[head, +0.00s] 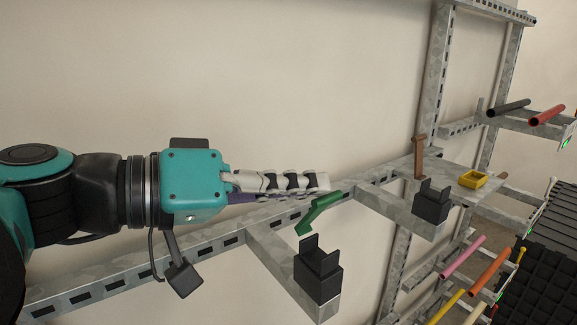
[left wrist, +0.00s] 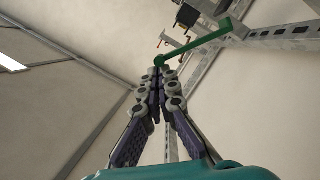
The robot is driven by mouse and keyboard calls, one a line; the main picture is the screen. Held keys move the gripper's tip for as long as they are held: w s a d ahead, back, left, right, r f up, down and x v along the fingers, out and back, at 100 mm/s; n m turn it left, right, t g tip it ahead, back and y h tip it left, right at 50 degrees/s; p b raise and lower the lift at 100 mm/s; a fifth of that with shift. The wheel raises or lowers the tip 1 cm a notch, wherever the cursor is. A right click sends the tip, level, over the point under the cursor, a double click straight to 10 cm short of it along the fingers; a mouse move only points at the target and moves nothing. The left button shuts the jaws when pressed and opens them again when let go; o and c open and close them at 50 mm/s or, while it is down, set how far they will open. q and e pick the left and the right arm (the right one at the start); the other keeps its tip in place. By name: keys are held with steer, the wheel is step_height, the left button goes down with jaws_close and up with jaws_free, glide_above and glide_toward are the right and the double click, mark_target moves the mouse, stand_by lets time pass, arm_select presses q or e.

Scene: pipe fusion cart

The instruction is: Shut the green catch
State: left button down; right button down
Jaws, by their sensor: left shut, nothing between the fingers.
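The green catch (head: 317,213) is a bent green bar at the metal rail, slanting from its upper right end down to its lower left end, just above a black notched block (head: 318,272). It stands outside the block's notch. My left gripper (head: 327,183) is shut and empty, pointing right, with its fingertips close beside the catch's upper end. In the left wrist view the green catch (left wrist: 200,45) runs from the fingertips (left wrist: 159,72) up to the right; its near end is at the tips, and I cannot tell whether they touch. My right gripper is not in view.
A brown catch (head: 420,156) stands upright farther along the rail, by another black block (head: 431,201). Coloured pipes (head: 463,257) stick out at the right. The wall behind the rail is bare.

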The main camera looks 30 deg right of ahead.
arm_select(q)
steer(key=shift+s+d+f+m+t, duration=0.1)
steer(key=shift+s+f+m+t, duration=0.05)
steer(key=shift+s+m, duration=0.3)
steer(key=shift+s+f+m+t, duration=0.1)
steer(key=shift+s+m+t, duration=0.05)
steer(key=shift+s+m, duration=0.25)
steer(key=shift+s+d+f+m+t+y, duration=0.1)
steer(key=shift+s+f+m+t+y, duration=0.2)
steer(key=shift+s+f+m, duration=0.25)
steer(key=shift+s+d+f+m+t+b, duration=0.15)
steer(key=shift+s+f+m+t+b, duration=0.3)
steer(key=shift+s+f+m+b, duration=0.45)
steer(key=shift+s+d+f+m+t+b, duration=0.1)
steer(key=shift+s+f+m+t+b, duration=0.4)
steer(key=shift+s+f+m, duration=0.7)
steer(key=shift+w, duration=0.35)
steer(key=shift+r, duration=0.1)
